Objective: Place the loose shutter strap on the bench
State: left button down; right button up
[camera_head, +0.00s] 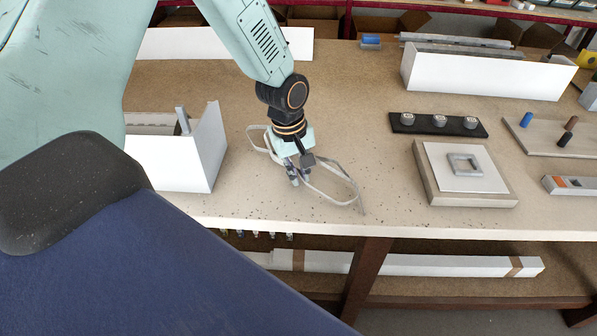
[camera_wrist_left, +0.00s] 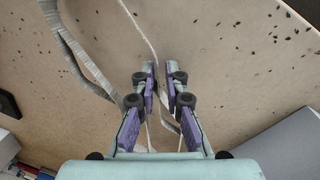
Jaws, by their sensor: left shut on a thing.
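The shutter strap (camera_head: 333,171) is a thin grey looped band. In the head view it spreads to both sides of my left gripper (camera_head: 298,179), with its right end low near the bench's front edge. My left gripper points down over the bench (camera_head: 240,207) and is shut on the strap. In the left wrist view the strap (camera_wrist_left: 85,62) runs up from the left gripper (camera_wrist_left: 163,80), and a thin part of it passes between the fingers. Whether the strap touches the bench is hard to tell. My right gripper is not in view.
A white open box (camera_head: 190,160) stands left of the gripper. On the right are a black strip with several knobs (camera_head: 438,123), a square block with a grey frame (camera_head: 466,187) and a long white box (camera_head: 485,75). Speckled bench surface around the gripper is clear.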

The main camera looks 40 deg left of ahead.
pick_arm(q)
jog(key=shift+d+r, duration=0.15)
jog(key=shift+d, duration=0.35)
jog(key=c, duration=1.8)
grip_release()
jog(key=shift+a, duration=0.2)
jog(key=o, duration=0.3)
jog(key=shift+w+a+f, duration=0.2)
jog(key=shift+a+f, duration=0.2)
jog(key=shift+a, duration=0.15)
jog(key=shift+o, duration=0.6)
jog(key=shift+s+d+r, duration=0.15)
jog(key=shift+d+r, duration=0.15)
jog(key=shift+d, duration=0.25)
jog(key=shift+a+r, duration=0.1)
notch_tip(320, 180, up, 12)
jog(key=s+p, duration=0.1)
jog(key=shift+s+a+p, duration=0.2)
jog(key=shift+a+p, duration=0.15)
jog(key=shift+a, duration=0.1)
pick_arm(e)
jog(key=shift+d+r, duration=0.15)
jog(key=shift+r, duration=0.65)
